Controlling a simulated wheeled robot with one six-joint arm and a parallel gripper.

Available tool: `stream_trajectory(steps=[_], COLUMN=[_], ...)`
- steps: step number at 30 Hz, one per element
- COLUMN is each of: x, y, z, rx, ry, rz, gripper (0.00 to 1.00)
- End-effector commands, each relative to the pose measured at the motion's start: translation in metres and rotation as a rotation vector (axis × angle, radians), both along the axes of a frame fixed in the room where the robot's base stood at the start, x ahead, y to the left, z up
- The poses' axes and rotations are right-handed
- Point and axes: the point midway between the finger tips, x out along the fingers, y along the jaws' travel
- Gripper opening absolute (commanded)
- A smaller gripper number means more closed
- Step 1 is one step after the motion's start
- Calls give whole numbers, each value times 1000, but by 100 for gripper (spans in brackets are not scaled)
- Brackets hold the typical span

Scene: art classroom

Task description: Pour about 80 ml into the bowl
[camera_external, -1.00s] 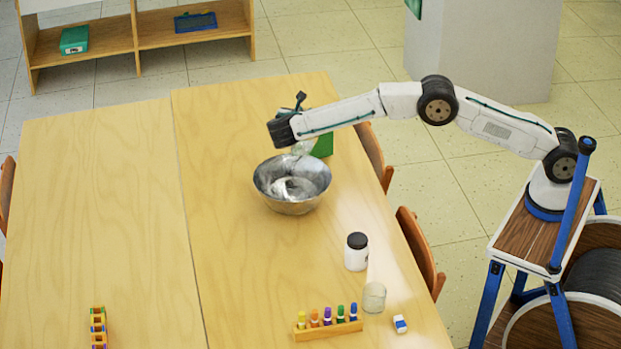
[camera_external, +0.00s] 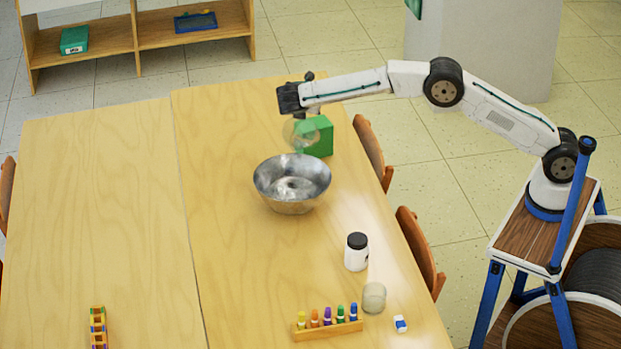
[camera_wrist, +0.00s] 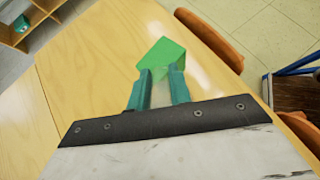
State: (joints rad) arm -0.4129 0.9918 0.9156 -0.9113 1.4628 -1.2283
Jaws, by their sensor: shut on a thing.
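A shiny steel bowl (camera_external: 286,204) stands on the right-hand table. Its inside is bright with reflections, and I cannot tell the liquid level. My gripper (camera_external: 300,117) is shut on a clear glass vessel (camera_external: 298,134), held in the air just beyond the bowl's far rim in the external view. The vessel looks roughly upright, and its contents are too faint to read. In the wrist view the two teal fingers of my gripper (camera_wrist: 159,82) show, but the clear vessel is hard to make out between them.
A green block (camera_external: 320,140) stands behind the vessel; it also shows in the wrist view (camera_wrist: 160,52). A black-lidded white jar (camera_external: 356,254), a small pale jar (camera_external: 374,299), a rack of coloured markers (camera_external: 328,330) and an eraser (camera_external: 400,324) stand nearer. The left table is mostly clear.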

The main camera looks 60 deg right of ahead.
Motion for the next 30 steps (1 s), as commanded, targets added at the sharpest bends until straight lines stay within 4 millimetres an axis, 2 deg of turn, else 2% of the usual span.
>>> stream_trajectory(steps=[6,30], x=[1,1], y=[-4,-4], z=[-3,-3], rx=[73,72], ry=[23,23], rz=[1,1], gripper=[0,0])
